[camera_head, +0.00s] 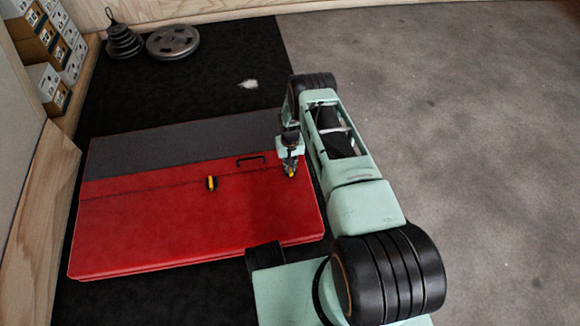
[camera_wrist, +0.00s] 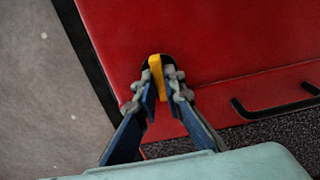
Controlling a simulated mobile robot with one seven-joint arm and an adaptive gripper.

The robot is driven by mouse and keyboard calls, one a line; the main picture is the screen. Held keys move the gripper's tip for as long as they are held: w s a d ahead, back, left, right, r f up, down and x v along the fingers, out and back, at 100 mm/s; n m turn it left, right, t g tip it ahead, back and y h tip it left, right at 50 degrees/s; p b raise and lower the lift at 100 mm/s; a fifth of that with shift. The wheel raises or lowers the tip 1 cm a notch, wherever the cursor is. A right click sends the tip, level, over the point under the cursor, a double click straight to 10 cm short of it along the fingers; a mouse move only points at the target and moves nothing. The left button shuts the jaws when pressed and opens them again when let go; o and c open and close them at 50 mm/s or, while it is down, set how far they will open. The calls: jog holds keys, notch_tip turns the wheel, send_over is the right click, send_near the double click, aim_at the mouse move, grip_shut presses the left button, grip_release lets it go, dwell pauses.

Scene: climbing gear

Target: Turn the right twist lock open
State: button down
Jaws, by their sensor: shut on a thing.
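A red and grey folded crash pad (camera_head: 150,220) lies on the black floor mat. On its red face are two twist locks with yellow tabs. The left lock (camera_head: 211,183) stands free. The right lock (camera_head: 291,174) is under my gripper (camera_head: 290,168). In the wrist view my gripper (camera_wrist: 164,88) points at the right lock, and its fingertips are closed on either side of the yellow tab (camera_wrist: 156,72). The tab stands slightly tilted on a black round base, which is partly hidden by the fingers.
A black handle (camera_head: 251,160) sits on the pad between the locks; it also shows at the right of the wrist view (camera_wrist: 275,108). Weight plates (camera_head: 173,42) and stacked boxes (camera_head: 45,85) are at the back left. Grey floor (camera_head: 470,110) to the right is clear.

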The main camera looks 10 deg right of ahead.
aim_at(290, 168)
dwell(0.3)
jog(key=c, duration=2)
grip_release()
notch_tip(290, 168, up, 12)
jog(key=shift+r, duration=0.1)
